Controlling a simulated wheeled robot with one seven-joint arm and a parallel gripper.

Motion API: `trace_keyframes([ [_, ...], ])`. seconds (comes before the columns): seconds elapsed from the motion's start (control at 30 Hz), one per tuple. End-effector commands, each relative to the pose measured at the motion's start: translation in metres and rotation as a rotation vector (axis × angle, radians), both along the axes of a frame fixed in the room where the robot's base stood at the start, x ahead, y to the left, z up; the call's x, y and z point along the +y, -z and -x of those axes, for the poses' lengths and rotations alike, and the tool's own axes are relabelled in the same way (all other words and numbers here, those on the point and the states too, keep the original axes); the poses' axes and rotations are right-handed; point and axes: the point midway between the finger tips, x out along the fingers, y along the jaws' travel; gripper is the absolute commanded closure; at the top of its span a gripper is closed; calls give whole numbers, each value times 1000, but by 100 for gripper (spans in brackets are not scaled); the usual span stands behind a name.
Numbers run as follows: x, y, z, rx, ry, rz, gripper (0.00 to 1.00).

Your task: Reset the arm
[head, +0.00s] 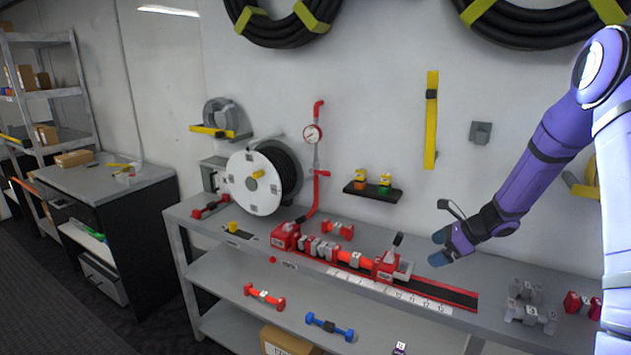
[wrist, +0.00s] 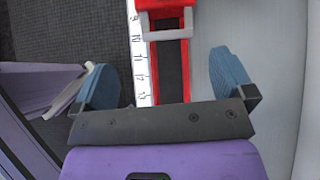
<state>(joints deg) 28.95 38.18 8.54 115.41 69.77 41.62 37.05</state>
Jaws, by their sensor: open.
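My purple arm comes in from the right in the head view. My gripper (head: 452,247) is above the right part of the workbench, over the red-edged rail (head: 440,287). In the wrist view my gripper (wrist: 165,82) has its two blue fingers wide apart, with nothing between them but the rail (wrist: 170,72) and its number scale below. A red end block with a grey handle (head: 388,262) stands on the rail just left of my gripper. It also shows at the top of the wrist view (wrist: 168,15).
Red and grey numbered parts (head: 320,250) sit on the rail further left. A hose reel (head: 262,180) stands behind. Grey fittings (head: 530,310) and a red part (head: 580,306) lie at the bench's right. A small black shelf (head: 372,192) holds two yellow-topped items. The lower shelf holds dumbbell-shaped parts.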

Motion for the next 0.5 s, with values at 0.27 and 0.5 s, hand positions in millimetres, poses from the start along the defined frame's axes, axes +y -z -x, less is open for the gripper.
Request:
trace_keyframes([
  [0.27, 40, -87, 33, -151, -303, 183, 0],
  [0.5, 72, -155, 79, -281, -587, 360, 0],
])
